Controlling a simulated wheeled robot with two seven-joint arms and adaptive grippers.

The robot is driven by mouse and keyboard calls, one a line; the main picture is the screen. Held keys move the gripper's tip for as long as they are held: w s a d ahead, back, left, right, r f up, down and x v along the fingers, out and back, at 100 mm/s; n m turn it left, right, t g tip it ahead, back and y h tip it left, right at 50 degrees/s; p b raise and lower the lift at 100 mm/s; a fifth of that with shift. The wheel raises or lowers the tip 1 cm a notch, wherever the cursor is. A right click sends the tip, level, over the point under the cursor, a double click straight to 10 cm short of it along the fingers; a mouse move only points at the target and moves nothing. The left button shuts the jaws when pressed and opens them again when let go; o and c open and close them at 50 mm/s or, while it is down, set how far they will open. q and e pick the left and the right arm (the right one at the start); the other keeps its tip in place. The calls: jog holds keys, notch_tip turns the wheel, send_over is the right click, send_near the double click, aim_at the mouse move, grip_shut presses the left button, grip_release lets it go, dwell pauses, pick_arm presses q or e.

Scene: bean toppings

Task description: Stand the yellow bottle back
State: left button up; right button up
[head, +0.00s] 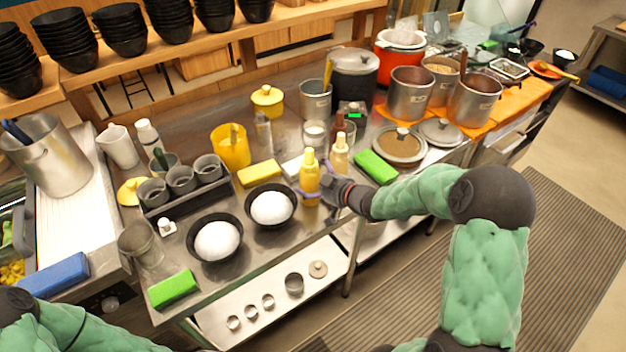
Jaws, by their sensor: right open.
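The yellow bottle (310,172) stands upright on the metal counter near its front edge, right of the two bowls of white food. A paler, cream-yellow bottle (341,152) stands just behind it to the right. My right gripper (311,190) reaches in from the right at the yellow bottle's lower half. Its jaws are open, with the fingers at either side of the bottle; I cannot tell whether they touch it. My left arm shows at the bottom left, but its gripper is out of view.
Black bowls of white food (218,240) (272,208) stand left of the bottle. A yellow sponge (260,173) lies behind, a green sponge (376,167) to the right. A dark sauce bottle (339,126) and metal pots (410,95) stand farther back. The counter's front edge is close.

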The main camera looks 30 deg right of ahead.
jog(key=shift+r, duration=0.25)
jog(key=p+v, duration=0.4)
jog(key=v, duration=0.8)
jog(key=shift+f, duration=0.1)
